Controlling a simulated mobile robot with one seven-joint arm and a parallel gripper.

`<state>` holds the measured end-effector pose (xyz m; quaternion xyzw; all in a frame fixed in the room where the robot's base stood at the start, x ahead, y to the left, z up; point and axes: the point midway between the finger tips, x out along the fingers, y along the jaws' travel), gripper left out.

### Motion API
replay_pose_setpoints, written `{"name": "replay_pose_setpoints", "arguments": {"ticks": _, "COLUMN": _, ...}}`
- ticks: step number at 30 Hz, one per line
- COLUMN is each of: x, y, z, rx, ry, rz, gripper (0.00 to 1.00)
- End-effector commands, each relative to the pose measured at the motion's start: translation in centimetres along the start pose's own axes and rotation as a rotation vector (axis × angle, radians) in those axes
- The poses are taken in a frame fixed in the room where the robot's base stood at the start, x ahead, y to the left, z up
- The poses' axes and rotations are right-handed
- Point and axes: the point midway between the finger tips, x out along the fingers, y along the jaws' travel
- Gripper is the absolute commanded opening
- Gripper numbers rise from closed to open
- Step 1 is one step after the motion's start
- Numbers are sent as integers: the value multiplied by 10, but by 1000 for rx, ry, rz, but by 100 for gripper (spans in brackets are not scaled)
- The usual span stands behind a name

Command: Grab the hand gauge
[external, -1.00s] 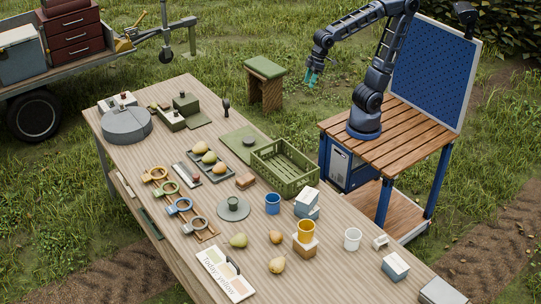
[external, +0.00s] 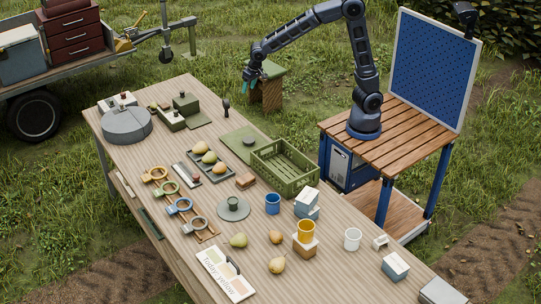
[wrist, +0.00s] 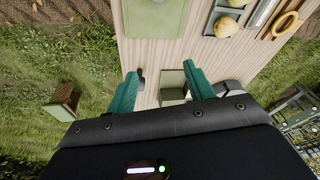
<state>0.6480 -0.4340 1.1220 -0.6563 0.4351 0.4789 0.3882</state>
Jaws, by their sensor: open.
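Several ring-shaped gauges with handles lie in a row on a wooden rack at the left of the table in the external view: yellow (external: 154,174), green (external: 166,188), blue (external: 179,206) and grey-blue (external: 194,224). I cannot tell which one is the hand gauge. The yellow ring also shows at the upper right of the wrist view (wrist: 287,23). My gripper (external: 251,73) is open and empty, raised beyond the table's far edge, away from the rings. In the wrist view its teal fingers (wrist: 162,70) are spread apart above the table edge.
A small dark upright object (external: 226,106) stands near the far edge. Green boxes (external: 172,119) and a grey round container (external: 127,125) are at the table's far end. A pear tray (external: 211,166) and green crate (external: 304,177) lie nearer. A stool (external: 265,70) stands on the grass.

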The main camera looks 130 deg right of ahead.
Motion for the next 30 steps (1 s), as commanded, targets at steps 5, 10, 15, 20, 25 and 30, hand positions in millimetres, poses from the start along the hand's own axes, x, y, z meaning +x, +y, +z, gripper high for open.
{"name": "replay_pose_setpoints", "arguments": {"ticks": 5, "x": 50, "y": 16, "z": -49, "rx": 130, "ry": 27, "rz": 64, "gripper": 53}}
{"name": "replay_pose_setpoints", "arguments": {"ticks": 10, "x": 96, "y": 37, "z": -92, "rx": 245, "ry": 61, "rz": 122, "gripper": 53}}
{"name": "replay_pose_setpoints", "arguments": {"ticks": 15, "x": 143, "y": 64, "z": -132, "rx": 354, "ry": 102, "rz": 181, "gripper": 53}}
{"name": "replay_pose_setpoints", "arguments": {"ticks": 20, "x": 179, "y": 89, "z": -162, "rx": 433, "ry": 140, "rz": 226, "gripper": 53}}
{"name": "replay_pose_setpoints", "arguments": {"ticks": 25, "x": 201, "y": 105, "z": -178, "rx": 480, "ry": 165, "rz": 252, "gripper": 53}}
{"name": "replay_pose_setpoints", "arguments": {"ticks": 30, "x": 210, "y": 111, "z": -183, "rx": 493, "ry": 172, "rz": 259, "gripper": 53}}
